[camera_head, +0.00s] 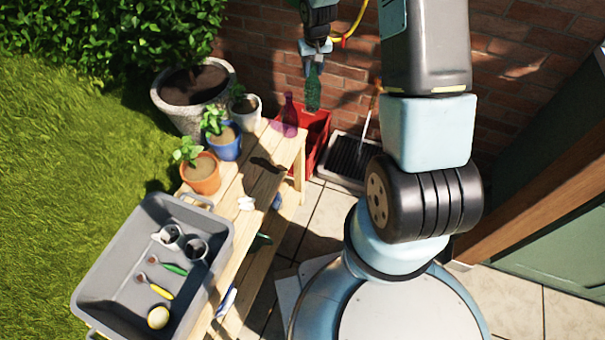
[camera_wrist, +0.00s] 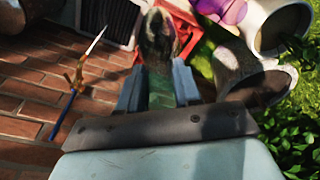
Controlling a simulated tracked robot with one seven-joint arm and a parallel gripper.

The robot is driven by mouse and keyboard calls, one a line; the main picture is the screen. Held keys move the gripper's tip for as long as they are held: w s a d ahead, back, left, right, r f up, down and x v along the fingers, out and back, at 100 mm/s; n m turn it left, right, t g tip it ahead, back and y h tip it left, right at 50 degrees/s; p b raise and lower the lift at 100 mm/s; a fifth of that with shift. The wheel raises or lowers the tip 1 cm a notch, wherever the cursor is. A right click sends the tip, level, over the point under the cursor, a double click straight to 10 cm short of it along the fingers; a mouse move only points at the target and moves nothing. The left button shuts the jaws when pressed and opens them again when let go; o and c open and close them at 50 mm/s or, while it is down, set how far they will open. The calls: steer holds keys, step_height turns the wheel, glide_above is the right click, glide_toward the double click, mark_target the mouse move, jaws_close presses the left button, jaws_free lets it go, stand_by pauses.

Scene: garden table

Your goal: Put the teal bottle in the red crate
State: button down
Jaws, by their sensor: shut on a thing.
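The teal bottle (camera_head: 313,90) hangs from my gripper (camera_head: 314,66) in the head view, in front of the brick wall. My gripper is shut on it. In the wrist view the bottle (camera_wrist: 160,88) shows between the two fingers of my gripper (camera_wrist: 160,90), its far end pointing away from the camera. The red crate (camera_head: 318,130) stands on the ground beyond the table's end, below the bottle in the head view. The crate also shows in the wrist view (camera_wrist: 181,22), partly hidden by the bottle. I cannot tell how high the bottle is above it.
A pink bottle (camera_head: 289,115) stands at the wooden table's (camera_head: 262,165) far end, close to the crate. Potted plants (camera_head: 201,172) line the table's left edge. A grey bin (camera_head: 110,262) holds tools and cups. A dark ribbed tray (camera_head: 345,160) lies right of the crate.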

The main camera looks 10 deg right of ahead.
steer(key=w+f, duration=0.5)
steer(key=f, duration=0.4)
steer(key=w+f, duration=0.5)
steer(key=f, duration=0.3)
step_height(320, 180, down, 45)
steer(key=w, duration=0.2)
steer(key=shift+w, duration=0.4)
steer(key=shift+f, duration=0.1)
steer(key=c, duration=1)
jaws_free()
